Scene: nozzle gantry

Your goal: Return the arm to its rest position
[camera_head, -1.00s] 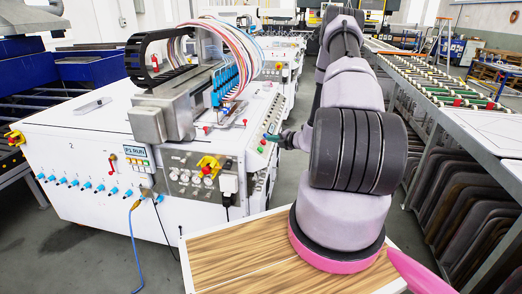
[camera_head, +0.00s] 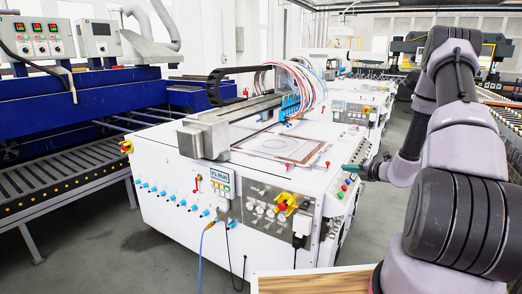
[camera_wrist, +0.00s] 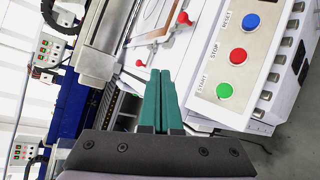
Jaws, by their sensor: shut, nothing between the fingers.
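My gripper (camera_head: 362,169) is in front of the right end of the white machine (camera_head: 165,225), near its push buttons. In the wrist view its two green fingers (camera_wrist: 161,92) are together with nothing between them. They point towards the machine's edge, just left of the green START button (camera_wrist: 225,91), the red STOP button (camera_wrist: 238,56) and the blue RESET button (camera_wrist: 250,22). I cannot tell from these views whether the fingertips touch the machine. My arm reaches in from the right side of the head view.
A framed panel (camera_head: 281,148) lies on the machine's top beside the nozzle gantry (camera_head: 215,130). A blue machine with a roller conveyor (camera_head: 60,178) stands at the left. A wood-patterned board (camera_head: 315,283) is at the bottom. Grey floor is open between the conveyor and the white machine.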

